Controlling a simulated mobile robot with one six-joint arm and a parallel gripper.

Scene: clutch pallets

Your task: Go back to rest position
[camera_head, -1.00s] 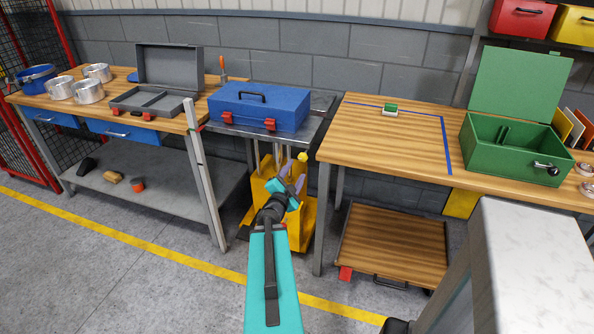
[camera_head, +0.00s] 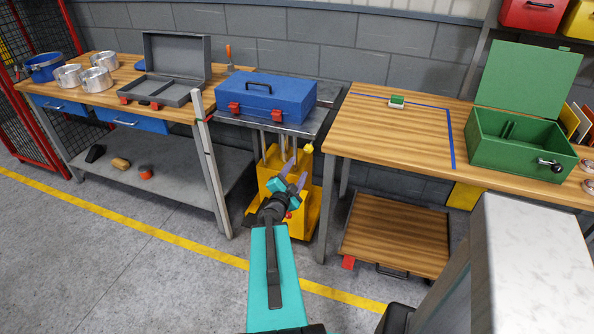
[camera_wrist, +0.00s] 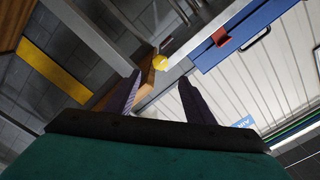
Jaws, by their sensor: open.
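My gripper (camera_head: 294,174) is at the end of my teal arm, near the lower middle of the head view. Its two purple fingers are apart with nothing between them. It shows in front of the yellow lift cart (camera_head: 272,185), below the blue toolbox (camera_head: 265,97) that rests shut on the cart's grey top. In the wrist view the open fingers (camera_wrist: 158,95) point toward a yellow knob (camera_wrist: 160,62) and the blue toolbox's edge (camera_wrist: 245,35); the gripper touches neither.
On the left bench (camera_head: 110,92) are an open grey case (camera_head: 172,97) and several metal pots. The right table (camera_head: 365,140) holds a small green-and-white block (camera_head: 397,102) and an open green box (camera_head: 515,147). A white-topped block (camera_head: 535,265) stands at lower right. Floor at lower left is clear.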

